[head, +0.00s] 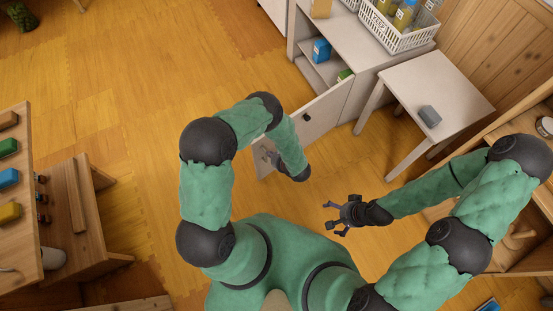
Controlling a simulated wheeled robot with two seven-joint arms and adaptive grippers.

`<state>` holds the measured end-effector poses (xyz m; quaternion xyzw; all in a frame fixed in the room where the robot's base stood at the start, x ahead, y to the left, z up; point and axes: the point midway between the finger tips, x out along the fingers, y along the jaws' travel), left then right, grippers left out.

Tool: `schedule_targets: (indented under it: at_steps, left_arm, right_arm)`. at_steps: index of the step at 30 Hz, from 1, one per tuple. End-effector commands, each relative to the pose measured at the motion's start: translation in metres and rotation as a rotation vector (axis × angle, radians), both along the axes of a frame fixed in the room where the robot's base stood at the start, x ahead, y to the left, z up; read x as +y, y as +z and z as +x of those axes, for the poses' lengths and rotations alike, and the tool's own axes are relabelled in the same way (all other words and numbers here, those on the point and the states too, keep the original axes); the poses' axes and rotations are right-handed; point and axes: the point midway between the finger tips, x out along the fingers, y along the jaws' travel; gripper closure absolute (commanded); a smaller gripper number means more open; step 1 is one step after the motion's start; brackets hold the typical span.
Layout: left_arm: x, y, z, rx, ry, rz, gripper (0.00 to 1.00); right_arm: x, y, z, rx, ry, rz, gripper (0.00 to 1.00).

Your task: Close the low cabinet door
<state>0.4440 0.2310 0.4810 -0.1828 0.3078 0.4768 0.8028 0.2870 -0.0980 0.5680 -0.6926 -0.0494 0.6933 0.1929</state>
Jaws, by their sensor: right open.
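The low cabinet (376,57) stands at the top right, and its open front shows shelves. Its pale door (325,117) stands swung out from the cabinet, with a small dark knob (306,118) on its face. My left forearm covers part of the door. My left gripper (268,156) is at the door's outer end, partly hidden by my arm. I cannot tell whether it touches the door or how its fingers stand. My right gripper (333,216) is open and empty over the floor, below the door in the picture and apart from it.
A blue box (321,50) stands inside the cabinet. A white basket (398,37) with bottles sits on top. A small white table (448,88) bearing a grey block (429,116) stands at right. Wooden furniture (75,215) is at left.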

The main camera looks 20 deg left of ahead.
Motion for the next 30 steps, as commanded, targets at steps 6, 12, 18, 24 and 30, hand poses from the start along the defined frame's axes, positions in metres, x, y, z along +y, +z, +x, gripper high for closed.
schedule_targets:
  at_steps: [6,12,18,24,30]
  left_arm:
    - [0.028,-0.007,0.015,-0.003,0.003,0.0,1.0]
    - [0.039,-0.006,0.021,0.0,0.001,0.0,1.0]
    - [0.041,-0.005,0.022,0.0,0.0,-0.001,1.0]
    - [0.041,-0.005,0.022,0.0,0.0,-0.001,1.0]
    - [0.044,-0.005,0.014,0.002,0.0,0.0,1.0]
  right_arm:
    - [0.0,-0.013,0.0,0.0,0.0,0.0,0.0]
    - [0.0,-0.016,0.0,0.0,0.0,0.0,0.0]
    - [0.0,-0.016,0.0,0.0,0.0,0.0,0.0]
    - [0.0,-0.016,0.0,0.0,0.0,0.0,0.0]
    - [0.0,-0.016,0.0,0.0,0.0,0.0,0.0]
